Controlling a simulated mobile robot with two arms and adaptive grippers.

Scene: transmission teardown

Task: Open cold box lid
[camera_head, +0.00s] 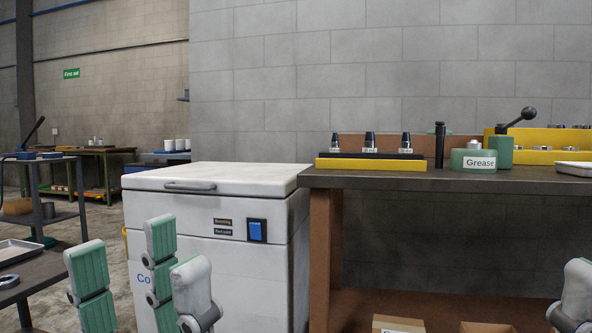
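The cold box (268,265) is a white chest with blue lettering, partly hidden by my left gripper. Its white lid (235,177) lies flat and looks closed. A grey bar handle (190,187) sits at the lid's front edge. My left gripper (136,256) is in front of the box's left part, below the handle. Its green-padded fingers are spread with nothing between them. Whether they touch the box front cannot be told. Only a finger of my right gripper (577,295) shows at the lower right edge, so its opening is hidden.
A blue switch (256,230) is on the box front. A workbench (430,182) stands close at the box's right, with a grease tub (473,160) and several metal parts on top. Cartons (398,325) are below it. A tray cart (40,270) stands at the left.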

